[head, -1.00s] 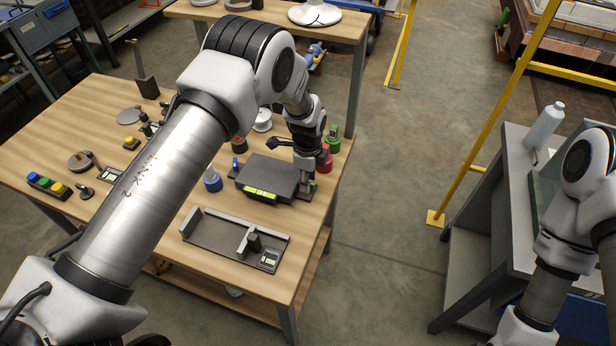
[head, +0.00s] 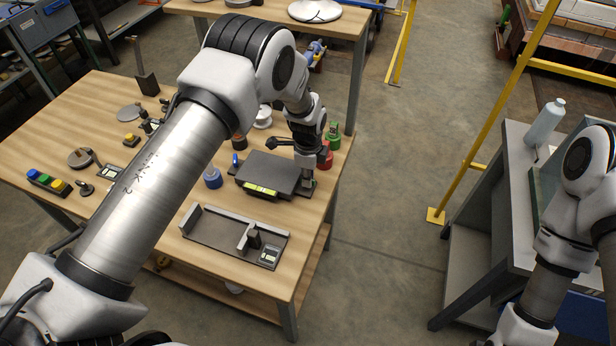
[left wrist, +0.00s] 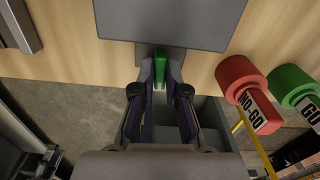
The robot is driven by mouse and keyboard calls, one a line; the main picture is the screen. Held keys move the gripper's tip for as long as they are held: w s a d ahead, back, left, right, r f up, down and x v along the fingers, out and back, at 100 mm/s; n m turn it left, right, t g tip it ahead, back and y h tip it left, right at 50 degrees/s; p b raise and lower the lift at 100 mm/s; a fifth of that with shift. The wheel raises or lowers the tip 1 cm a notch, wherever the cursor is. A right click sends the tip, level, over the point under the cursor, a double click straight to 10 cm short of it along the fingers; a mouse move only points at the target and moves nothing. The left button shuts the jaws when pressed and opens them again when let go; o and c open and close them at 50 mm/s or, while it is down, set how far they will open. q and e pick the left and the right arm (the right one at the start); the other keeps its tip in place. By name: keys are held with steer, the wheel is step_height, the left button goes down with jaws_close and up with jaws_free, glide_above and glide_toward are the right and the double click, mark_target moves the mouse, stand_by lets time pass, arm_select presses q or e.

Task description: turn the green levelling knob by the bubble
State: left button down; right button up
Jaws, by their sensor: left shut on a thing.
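The dark levelling plate (head: 272,171) sits on the wooden bench, with a yellow-green bubble level (head: 260,189) at its front edge. A blue knob (head: 236,160) stands at its left side. My left gripper (head: 309,176) reaches down at the plate's right corner. In the left wrist view the green levelling knob (left wrist: 160,65) is between the fingertips of my left gripper (left wrist: 162,78), which is shut on it, beside the plate's edge (left wrist: 165,22). The gripper hides most of the knob in the head view. My right gripper is out of view.
A red NO-GO gauge (left wrist: 242,82) and a green GO gauge (left wrist: 292,86) stand close to the right of the gripper in the wrist view. A blue-topped round piece (head: 212,177) and a grey fixture tray (head: 215,232) are nearby. The bench edge is close.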

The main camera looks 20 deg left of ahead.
arm_select(q)
steer(key=n+b, duration=0.1)
steer(key=n, duration=0.3)
steer(key=shift+s+f+n+b, duration=0.1)
steer(key=shift+f+n+b, duration=0.05)
steer(key=shift+n+b, duration=0.8)
steer(key=shift+n, duration=1.45)
steer(key=c, duration=1.2)
jaws_free()
